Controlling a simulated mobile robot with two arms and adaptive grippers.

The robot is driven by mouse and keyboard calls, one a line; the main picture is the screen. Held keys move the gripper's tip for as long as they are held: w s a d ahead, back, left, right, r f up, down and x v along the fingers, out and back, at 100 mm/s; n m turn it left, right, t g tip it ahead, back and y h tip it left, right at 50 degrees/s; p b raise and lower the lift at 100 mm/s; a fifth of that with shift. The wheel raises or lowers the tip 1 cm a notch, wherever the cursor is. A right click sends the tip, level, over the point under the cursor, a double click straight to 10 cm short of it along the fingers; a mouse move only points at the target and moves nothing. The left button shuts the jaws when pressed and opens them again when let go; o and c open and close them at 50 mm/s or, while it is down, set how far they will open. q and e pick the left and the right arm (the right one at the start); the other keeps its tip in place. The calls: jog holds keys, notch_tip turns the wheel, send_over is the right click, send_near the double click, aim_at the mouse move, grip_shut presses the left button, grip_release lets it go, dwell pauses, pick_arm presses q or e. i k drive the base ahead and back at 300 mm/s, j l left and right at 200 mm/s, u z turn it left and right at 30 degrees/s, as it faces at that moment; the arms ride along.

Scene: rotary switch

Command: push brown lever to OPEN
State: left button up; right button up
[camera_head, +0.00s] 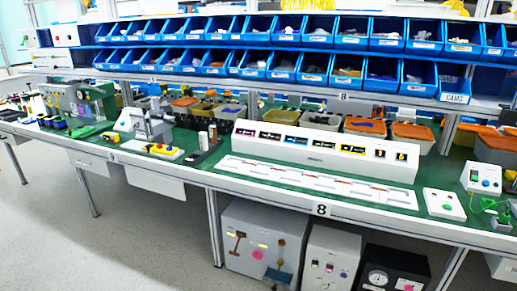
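A brown lever (237,243) shows on the front of a large grey box (232,213) on the floor under the workbench. It is a small T shape: a short bar on top with a thin stem slanting down to the left. A small yellow label is just above it, too small to read, so I cannot tell which mark the lever points to. A pink round button (257,255) and a brownish knob (281,243) sit to its right on the same box. Neither of my grippers is in view.
A green-topped workbench (215,181) overhangs the box, with a leg (214,228) close to its left. A smaller grey box (330,258) and a black box (393,270) stand to the right. Open floor (130,245) lies at the left. Blue bins (282,68) fill the shelves above.

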aim_at(239, 235)
jog(key=i+j, duration=0.1)
jog(key=i, duration=0.75)
